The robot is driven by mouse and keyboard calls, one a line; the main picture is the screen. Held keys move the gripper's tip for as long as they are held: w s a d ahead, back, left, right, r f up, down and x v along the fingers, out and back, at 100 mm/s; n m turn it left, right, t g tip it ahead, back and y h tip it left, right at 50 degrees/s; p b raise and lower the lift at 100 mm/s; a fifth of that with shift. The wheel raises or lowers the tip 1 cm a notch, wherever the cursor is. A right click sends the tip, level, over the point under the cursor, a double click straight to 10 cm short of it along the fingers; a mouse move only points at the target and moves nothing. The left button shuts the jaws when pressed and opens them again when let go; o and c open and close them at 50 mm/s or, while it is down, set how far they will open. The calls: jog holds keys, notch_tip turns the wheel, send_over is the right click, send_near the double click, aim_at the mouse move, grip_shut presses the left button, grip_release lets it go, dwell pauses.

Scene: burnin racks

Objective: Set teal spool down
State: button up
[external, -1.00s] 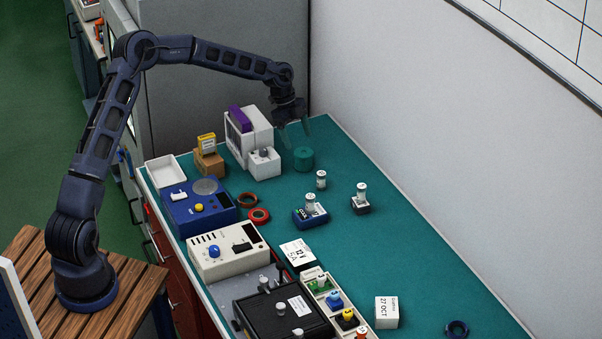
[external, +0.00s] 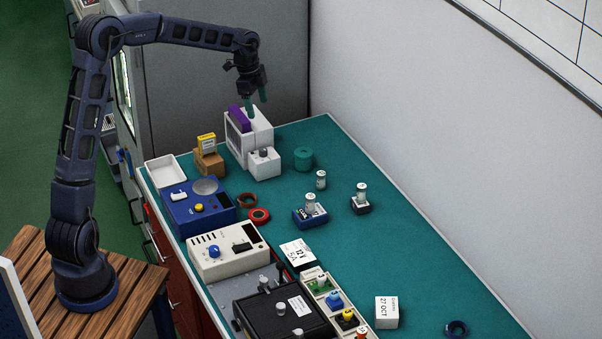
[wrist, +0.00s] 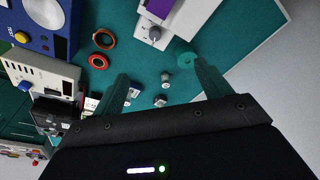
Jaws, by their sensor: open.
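The teal spool (external: 303,159) rests on the green bench top, right of the white device with the grey knob. It also shows in the wrist view (wrist: 187,60), near the tip of one finger but well below it. My gripper (external: 256,106) is open and empty. It hangs above the white box with the purple block, up and to the left of the spool. In the wrist view my open gripper (wrist: 160,82) shows both green fingers spread, with nothing between them but bench items far below.
A white box (external: 262,132) with a purple block (external: 239,119) stands under my gripper. A red ring (external: 259,215) and a brown ring (external: 247,199) lie nearby. Small white cylinders (external: 321,179) stand to the spool's right. The bench's right side is mostly clear.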

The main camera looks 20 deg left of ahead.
jog(key=s+a+r+n+t+y, duration=0.1)
jog(key=s+a+r+n, duration=0.45)
jog(key=s+a, duration=0.45)
jog(key=s+a+r+n+t+y, duration=0.15)
jog(key=s+a+r+n, duration=0.25)
jog(key=s+a+r, duration=0.45)
jog(key=s+a+f+n+t, duration=0.1)
jog(key=s+a+n, duration=0.3)
jog(key=s, duration=0.7)
jog(key=s+a+f+n+t, duration=0.1)
jog(key=s+a+n, duration=0.4)
jog(key=s, duration=0.7)
jog(key=shift+s+a+f, duration=0.3)
jog(key=shift+a+f, duration=0.6)
jog(key=shift+a, duration=0.1)
